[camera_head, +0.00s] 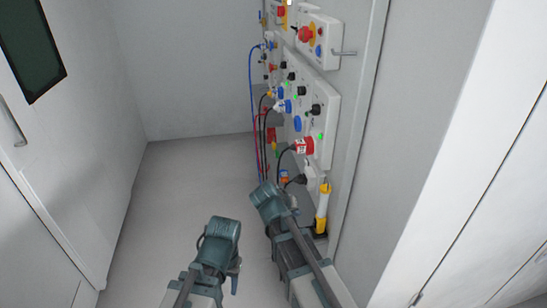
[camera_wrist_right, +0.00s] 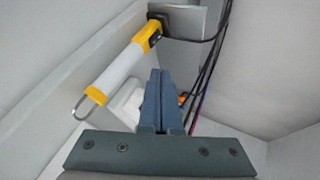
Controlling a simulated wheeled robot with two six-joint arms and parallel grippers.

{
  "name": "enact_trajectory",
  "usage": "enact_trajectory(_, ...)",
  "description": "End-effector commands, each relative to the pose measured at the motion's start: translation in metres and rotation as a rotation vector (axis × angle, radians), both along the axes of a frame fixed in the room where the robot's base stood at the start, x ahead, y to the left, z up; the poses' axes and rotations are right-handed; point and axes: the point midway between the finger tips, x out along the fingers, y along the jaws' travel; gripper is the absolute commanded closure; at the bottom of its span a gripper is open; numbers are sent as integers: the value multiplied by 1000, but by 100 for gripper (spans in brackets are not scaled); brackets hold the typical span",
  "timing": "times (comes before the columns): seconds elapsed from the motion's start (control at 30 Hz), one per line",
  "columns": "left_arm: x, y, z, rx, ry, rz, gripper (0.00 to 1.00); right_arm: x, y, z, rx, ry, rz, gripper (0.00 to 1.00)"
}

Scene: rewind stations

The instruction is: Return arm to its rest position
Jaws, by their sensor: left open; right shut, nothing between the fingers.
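My left gripper (camera_head: 222,228) hangs at the lower middle of the head view, over bare floor. Its fingers are mostly hidden behind its own housing. My right gripper (camera_head: 268,195) is to the right of it, close to the lower part of the control panel (camera_head: 331,108). In the right wrist view my right gripper's two dark fingers (camera_wrist_right: 157,74) are together with nothing between them. A white and yellow lamp-like tube (camera_wrist_right: 120,68) lies just left of the fingers in that view, apart from them.
The panel bears red, blue and black knobs and several plugged cables (camera_head: 251,90). Cables (camera_wrist_right: 210,70) also run to the right of my right fingers. The yellow-ended tube (camera_head: 322,208) stands beside my right arm. Open floor (camera_head: 165,200) lies to the left; a white door (camera_head: 60,130) borders it.

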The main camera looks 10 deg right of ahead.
Motion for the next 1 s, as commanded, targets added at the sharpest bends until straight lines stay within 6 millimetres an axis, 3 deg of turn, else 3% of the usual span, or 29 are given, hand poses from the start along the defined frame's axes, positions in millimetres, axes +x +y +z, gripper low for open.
enact_trajectory(0.07, 0, 0, 5, 0, 0, 0, 50, -4, 2, 3, 6, 11, 4, 100)
enact_trajectory(0.17, 0, 0, 26, 0, 0, 0, 50, -29, 16, 15, 40, 81, 36, 100)
enact_trajectory(0.4, 0, 0, 88, 0, 0, 1, 50, -132, 78, 48, 203, 399, 225, 100)
enact_trajectory(0.53, 0, 0, 105, 0, 0, 1, 50, -172, 101, 60, 271, 522, 317, 100)
enact_trajectory(0.7, 0, 0, 110, 0, 0, 1, 50, -192, 113, 64, 308, 586, 372, 100)
enact_trajectory(1.0, 0, 0, 109, 0, 0, 1, 50, -192, 114, 62, 310, 589, 374, 100)
